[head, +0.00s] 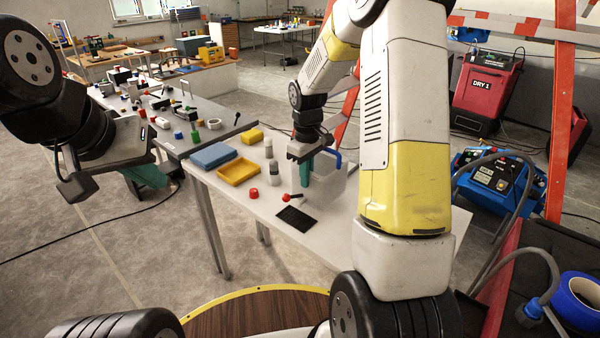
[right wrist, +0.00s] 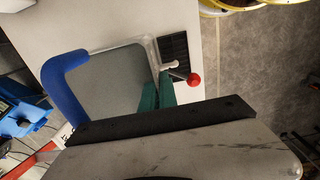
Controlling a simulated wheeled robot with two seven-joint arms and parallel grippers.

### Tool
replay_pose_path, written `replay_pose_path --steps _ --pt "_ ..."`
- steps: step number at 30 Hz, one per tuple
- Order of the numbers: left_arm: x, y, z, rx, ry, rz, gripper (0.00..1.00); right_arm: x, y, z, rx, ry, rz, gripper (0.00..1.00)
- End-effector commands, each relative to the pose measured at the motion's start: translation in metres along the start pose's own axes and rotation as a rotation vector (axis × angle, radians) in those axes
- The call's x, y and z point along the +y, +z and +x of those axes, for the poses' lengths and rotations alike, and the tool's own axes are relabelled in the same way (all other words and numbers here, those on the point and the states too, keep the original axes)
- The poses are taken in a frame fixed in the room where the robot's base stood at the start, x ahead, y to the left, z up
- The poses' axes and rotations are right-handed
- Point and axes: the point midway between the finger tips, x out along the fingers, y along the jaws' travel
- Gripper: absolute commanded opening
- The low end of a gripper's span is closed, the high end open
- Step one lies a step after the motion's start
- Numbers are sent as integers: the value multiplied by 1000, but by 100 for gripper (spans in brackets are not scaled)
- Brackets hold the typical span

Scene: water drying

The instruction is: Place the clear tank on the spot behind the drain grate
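The clear tank (head: 328,184) is a see-through box with a blue handle (right wrist: 62,75) on the white table, partly hidden behind my right arm in the head view. In the right wrist view the tank (right wrist: 108,66) is seen from above. My right gripper (head: 306,180) has its teal fingers (right wrist: 157,96) close together on either side of the tank's wall near the tap. The tap has a red knob (right wrist: 193,79). The black drain grate (head: 296,218) lies flat near the table's front edge, beside the tank. My left gripper (head: 150,176) is away over the floor, its finger gap unclear.
A yellow tray (head: 238,171), blue block (head: 213,155), red cap (head: 253,193) and bottles (head: 272,172) stand on the left part of the white table (head: 225,190). A cluttered table (head: 205,105) lies behind. Orange posts (head: 562,110) and a blue machine (head: 500,178) stand right.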

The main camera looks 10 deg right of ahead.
Motion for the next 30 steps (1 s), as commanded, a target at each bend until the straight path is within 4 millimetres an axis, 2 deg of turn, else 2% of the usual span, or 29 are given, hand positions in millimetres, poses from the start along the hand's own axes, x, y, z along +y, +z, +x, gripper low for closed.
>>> replay_pose_path --steps 5,14,26,27,29,30 --pt "0 0 0 0 0 0 0 6 -9 -1 4 3 0 0" --pt "0 0 0 0 0 0 0 6 -9 34 2 3 0 0" --pt "0 0 0 0 0 0 0 6 -9 38 3 3 0 0" --pt "0 0 0 0 0 0 0 5 -8 39 0 0 1 11" --pt "0 0 0 0 0 0 0 5 -8 39 0 0 1 22" --pt "0 0 0 0 0 0 0 5 -8 39 0 0 1 24"
